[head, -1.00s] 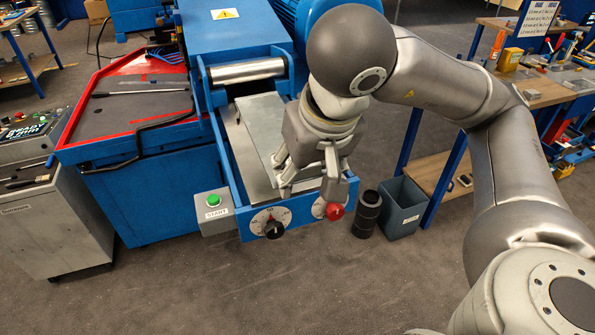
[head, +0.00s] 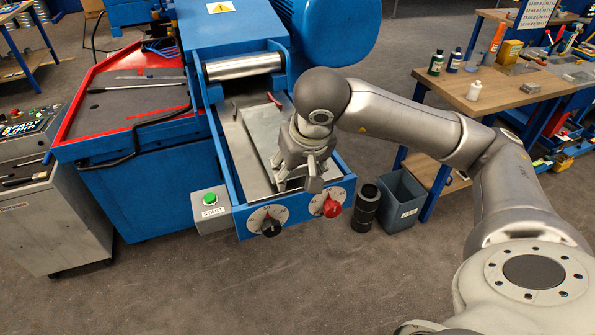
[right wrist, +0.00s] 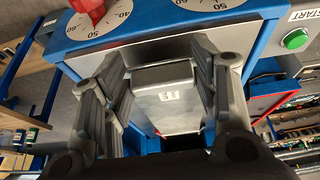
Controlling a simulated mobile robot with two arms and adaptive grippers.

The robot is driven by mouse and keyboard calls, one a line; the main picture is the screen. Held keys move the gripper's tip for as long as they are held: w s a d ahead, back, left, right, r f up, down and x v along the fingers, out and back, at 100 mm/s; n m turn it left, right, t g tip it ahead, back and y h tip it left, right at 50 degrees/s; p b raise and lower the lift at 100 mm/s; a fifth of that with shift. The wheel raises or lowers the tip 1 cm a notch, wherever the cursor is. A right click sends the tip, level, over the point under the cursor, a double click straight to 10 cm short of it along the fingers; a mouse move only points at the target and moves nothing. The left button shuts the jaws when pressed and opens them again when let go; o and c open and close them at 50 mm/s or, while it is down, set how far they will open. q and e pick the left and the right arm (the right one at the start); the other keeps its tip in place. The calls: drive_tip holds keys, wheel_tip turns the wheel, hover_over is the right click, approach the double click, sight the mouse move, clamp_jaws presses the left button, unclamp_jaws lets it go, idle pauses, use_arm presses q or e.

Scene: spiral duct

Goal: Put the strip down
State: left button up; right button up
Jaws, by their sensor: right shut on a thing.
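The strip (head: 262,132) is a flat grey metal plate. In the head view it lies lengthwise along the blue-sided bed of the machine (head: 231,150), below the steel roller. My right gripper (head: 300,183) is at the strip's near end, just behind the front panel, and is shut on it. In the right wrist view the strip's end (right wrist: 152,112), with a small white label, sits between the two fingers. The fingers hide part of the strip, and I cannot tell whether its underside touches the bed. My left gripper is not in view.
A black cylinder (head: 366,207) and a grey bin (head: 402,200) stand on the floor to the right. A wooden workbench (head: 511,92) is farther right.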

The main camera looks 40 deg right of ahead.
drive_tip(key=shift+f, duration=0.85)
drive_tip(key=o, duration=1.2)
drive_tip(key=shift+c, duration=0.2)
drive_tip(key=shift+r, duration=0.3)
drive_tip(key=v, duration=1.1)
drive_tip(key=shift+s+r, duration=0.25)
drive_tip(key=shift+r, duration=0.05)
